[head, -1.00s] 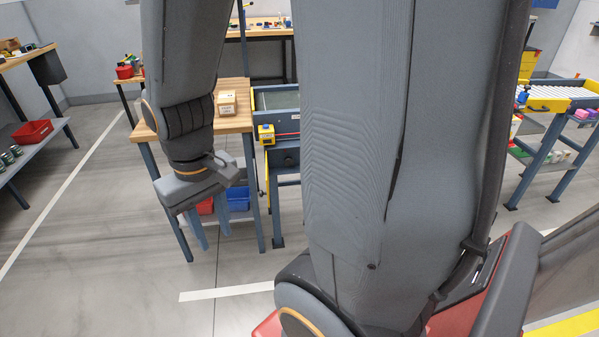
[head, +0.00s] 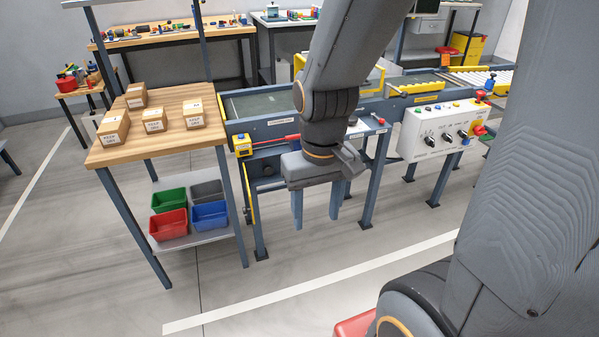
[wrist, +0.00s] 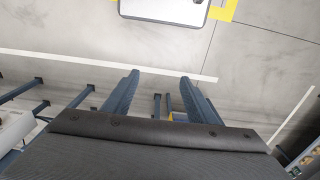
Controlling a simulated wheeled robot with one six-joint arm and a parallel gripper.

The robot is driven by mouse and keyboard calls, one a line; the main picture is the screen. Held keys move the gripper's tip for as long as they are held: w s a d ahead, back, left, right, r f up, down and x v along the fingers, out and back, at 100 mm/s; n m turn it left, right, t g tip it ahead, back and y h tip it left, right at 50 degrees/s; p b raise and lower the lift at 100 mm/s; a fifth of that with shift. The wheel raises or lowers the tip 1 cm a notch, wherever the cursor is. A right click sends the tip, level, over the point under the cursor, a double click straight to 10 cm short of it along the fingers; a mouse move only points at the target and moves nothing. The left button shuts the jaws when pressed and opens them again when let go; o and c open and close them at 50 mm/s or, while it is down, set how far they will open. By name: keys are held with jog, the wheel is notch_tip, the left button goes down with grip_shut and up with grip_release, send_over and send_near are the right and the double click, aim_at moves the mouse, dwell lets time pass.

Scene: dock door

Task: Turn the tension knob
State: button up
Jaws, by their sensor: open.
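A white control box (head: 435,132) is mounted on the conveyor's front side, right of centre in the head view. It carries several black knobs, one of them a left knob (head: 430,141), plus small buttons and a red emergency button. The labels are too small to read, so I cannot tell which knob is the tension knob. My gripper (head: 316,212) points down in front of the conveyor, left of the box and well apart from it. Its two blue fingers are apart and empty.
A conveyor (head: 265,103) with blue legs runs behind my gripper. A wooden table (head: 175,112) with several cartons stands left, with coloured bins on its shelf. A red-handled lever (head: 280,139) lies along the conveyor's front.

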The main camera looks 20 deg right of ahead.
jog(key=w+f+t+b, duration=0.7)
jog(key=w+f+b, duration=0.75)
jog(key=w, duration=0.55)
jog(key=t+b, duration=1.1)
jog(key=b, duration=0.7)
send_near(269, 173)
jog(key=w, duration=0.2)
jog(key=w+b, duration=0.1)
jog(key=w, duration=0.5)
jog(key=shift+w+r, duration=0.1)
jog(key=shift+w, duration=0.1)
jog(key=c, duration=1.1)
